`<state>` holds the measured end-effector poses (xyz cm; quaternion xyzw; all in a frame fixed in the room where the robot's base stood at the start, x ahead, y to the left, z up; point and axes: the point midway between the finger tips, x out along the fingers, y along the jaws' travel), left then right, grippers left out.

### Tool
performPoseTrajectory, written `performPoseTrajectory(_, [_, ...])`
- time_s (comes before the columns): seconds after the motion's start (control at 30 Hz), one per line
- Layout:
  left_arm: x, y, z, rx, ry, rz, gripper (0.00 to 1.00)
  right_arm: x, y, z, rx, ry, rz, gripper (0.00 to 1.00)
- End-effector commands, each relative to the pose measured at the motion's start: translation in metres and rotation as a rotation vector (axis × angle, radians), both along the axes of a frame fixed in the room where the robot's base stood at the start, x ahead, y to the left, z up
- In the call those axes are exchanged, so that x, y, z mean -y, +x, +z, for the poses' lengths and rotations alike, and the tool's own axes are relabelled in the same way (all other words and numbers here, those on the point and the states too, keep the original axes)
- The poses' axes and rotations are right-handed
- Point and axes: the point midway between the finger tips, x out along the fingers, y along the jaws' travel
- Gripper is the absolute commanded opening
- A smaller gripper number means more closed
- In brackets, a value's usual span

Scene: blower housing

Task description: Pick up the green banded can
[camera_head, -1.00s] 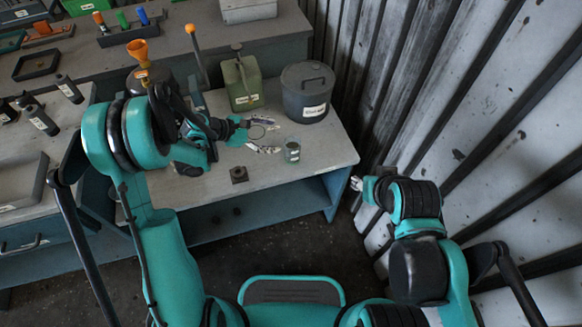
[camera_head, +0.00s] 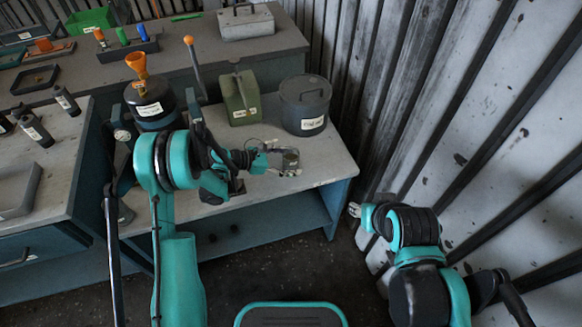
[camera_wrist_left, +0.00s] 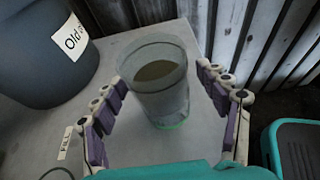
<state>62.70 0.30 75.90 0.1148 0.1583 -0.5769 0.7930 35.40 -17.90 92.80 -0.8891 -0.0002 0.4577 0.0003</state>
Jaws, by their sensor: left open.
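The can (camera_wrist_left: 160,92) stands upright on the bench in the left wrist view, grey and partly see-through, with a green band near its base. In the head view the can (camera_head: 290,156) is near the bench's right front, partly hidden by my left gripper (camera_head: 284,163). My left gripper is open, with its purple-padded fingers on either side of the can. In the left wrist view, gaps show between the can and both fingers. My right gripper (camera_head: 354,210) is small in the head view, off the bench's right end, away from the can.
A black tank with an orange funnel (camera_head: 136,63) is farther left. A ribbed metal wall (camera_head: 440,110) rises on the right. The bench edge lies just in front.

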Motion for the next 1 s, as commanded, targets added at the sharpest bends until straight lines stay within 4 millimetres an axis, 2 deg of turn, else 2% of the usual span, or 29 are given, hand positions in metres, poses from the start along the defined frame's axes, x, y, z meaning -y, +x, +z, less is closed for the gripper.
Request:
performPoseTrajectory(0.2, [0.001,0.001,0.0,0.0,0.0,0.002,0.74,0.0,0.0,0.0,0.0,0.0,0.0,0.4])
performPoseTrajectory(0.4, [0.001,0.001,0.0,0.0,0.0,0.001,0.21,0.0,0.0,0.0,0.0,0.0,0.0,0.4])
performPoseTrajectory(0.43, [0.001,0.001,0.0,0.0,0.0,0.001,0.15,0.0,0.0,0.0,0.0,0.0,0.0,0.4])
performPoseTrajectory(0.77, [0.001,0.001,0.002,0.0,0.0,0.001,0.14,0.0,0.0,0.001,0.0,0.0,0.0,0.4])
performPoseTrajectory(1.0, [0.001,0.0,0.027,0.0,0.0,0.001,0.14,0.0,0.0,0.016,0.0,0.0,0.0,0.4])
